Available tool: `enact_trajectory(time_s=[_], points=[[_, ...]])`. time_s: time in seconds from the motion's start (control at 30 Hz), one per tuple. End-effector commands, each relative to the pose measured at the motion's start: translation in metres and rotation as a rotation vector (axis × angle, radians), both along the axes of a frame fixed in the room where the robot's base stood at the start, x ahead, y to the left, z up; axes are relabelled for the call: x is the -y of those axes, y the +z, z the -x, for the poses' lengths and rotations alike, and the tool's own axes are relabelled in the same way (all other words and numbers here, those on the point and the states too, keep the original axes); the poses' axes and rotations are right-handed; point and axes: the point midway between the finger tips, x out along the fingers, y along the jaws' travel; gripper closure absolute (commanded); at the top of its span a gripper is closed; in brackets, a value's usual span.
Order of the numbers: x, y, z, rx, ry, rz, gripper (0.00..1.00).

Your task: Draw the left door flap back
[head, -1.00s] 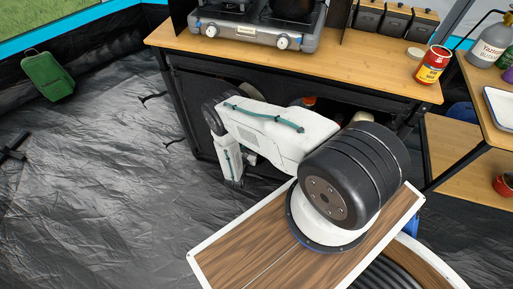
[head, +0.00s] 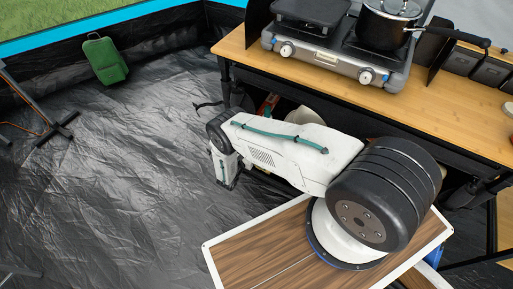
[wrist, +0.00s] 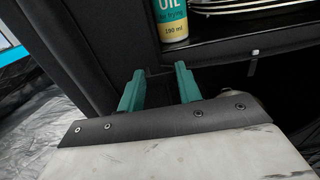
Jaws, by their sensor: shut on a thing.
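My gripper (wrist: 158,88) shows in the wrist view as two teal fingers with a gap between them, shut on dark fabric that I take as the left door flap (wrist: 95,40). The exact grip is hard to make out, black on black. In the head view my gripper (head: 225,178) is low at the left end of the kitchen unit. Beside the flap the compartment is partly open. An oil bottle (wrist: 172,20) and a stack of plates (wrist: 240,8) show inside. My arm hides much of the unit's front in the head view.
The wooden counter (head: 245,48) carries a stove (head: 335,62) and a pot (head: 385,25). A green bag (head: 105,60) stands by the tent wall, and a dark stand (head: 55,130) is at the left. The dark floor (head: 130,170) left of my gripper is clear.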

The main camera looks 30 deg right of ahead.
Motion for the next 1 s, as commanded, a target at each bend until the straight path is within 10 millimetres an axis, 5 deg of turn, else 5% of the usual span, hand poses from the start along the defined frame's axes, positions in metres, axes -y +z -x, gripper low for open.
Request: enact_trajectory(time_s=[0.43, 0.47, 0.53, 0.83, 1.0], points=[[-0.005, 0.000, -0.003, -0.001, 0.003, -0.002, 1.00], [-0.005, 0.000, -0.003, -0.001, 0.003, -0.002, 0.63], [-0.005, 0.000, -0.003, -0.001, 0.003, -0.002, 0.45], [-0.007, 0.000, -0.002, -0.001, 0.004, -0.001, 0.45], [-0.024, 0.000, 0.008, -0.001, 0.006, -0.001, 0.45]])
